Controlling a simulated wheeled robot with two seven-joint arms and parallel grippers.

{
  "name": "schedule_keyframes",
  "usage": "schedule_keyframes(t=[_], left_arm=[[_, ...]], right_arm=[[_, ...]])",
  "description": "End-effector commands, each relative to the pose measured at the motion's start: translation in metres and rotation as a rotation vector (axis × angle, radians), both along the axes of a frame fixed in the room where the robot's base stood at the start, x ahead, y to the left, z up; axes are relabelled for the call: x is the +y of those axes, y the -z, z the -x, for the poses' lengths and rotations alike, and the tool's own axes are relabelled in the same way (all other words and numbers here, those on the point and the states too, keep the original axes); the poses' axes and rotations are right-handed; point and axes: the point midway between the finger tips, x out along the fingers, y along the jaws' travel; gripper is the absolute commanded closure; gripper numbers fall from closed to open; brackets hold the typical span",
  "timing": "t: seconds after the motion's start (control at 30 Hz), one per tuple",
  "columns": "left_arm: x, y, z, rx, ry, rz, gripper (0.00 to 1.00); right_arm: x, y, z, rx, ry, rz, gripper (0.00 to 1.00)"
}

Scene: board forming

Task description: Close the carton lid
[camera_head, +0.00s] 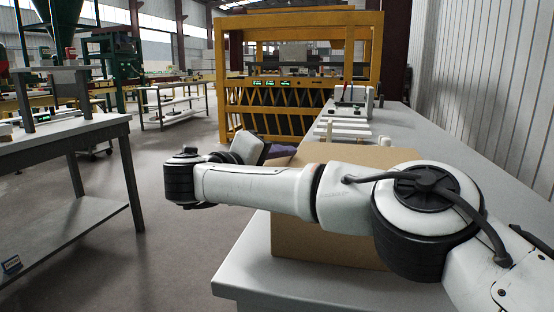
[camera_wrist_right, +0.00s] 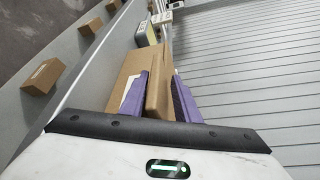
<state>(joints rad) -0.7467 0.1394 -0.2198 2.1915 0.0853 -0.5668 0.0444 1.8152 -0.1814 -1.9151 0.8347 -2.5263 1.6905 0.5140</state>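A brown cardboard carton (camera_head: 315,245) stands on the grey table, largely covered by my right arm in the head view. Its top shows behind the arm; the arm hides much of the lid. In the right wrist view, brown cardboard (camera_wrist_right: 158,92) shows between and beyond the purple fingers. My right gripper (camera_head: 280,152) is at the carton's far left side, partly hidden by its own wrist. Its fingers stand apart in the right wrist view (camera_wrist_right: 162,98), on either side of the cardboard; contact cannot be told. My left gripper is out of view.
The grey table (camera_head: 245,270) runs away from me beside a ribbed wall (camera_head: 495,80). White fixtures (camera_head: 350,120) stand on it beyond the carton. A yellow rack (camera_head: 222,80) stands behind. Small brown boxes (camera_wrist_right: 42,76) show in the right wrist view. Open floor lies left.

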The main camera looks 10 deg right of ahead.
Motion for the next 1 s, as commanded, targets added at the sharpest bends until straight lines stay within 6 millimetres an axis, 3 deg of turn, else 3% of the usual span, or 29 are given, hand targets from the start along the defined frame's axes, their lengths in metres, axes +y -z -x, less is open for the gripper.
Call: schedule_keyframes(t=[0.27,0.7,1.0], left_arm=[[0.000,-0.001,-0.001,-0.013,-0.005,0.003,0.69],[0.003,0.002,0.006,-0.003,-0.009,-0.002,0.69],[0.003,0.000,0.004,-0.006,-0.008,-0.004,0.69]], right_arm=[[0.006,-0.002,0.001,-0.003,-0.011,0.003,0.71],[0.059,-0.015,0.060,-0.002,-0.009,0.003,0.71],[0.072,-0.017,0.075,0.000,-0.005,0.002,0.71]])
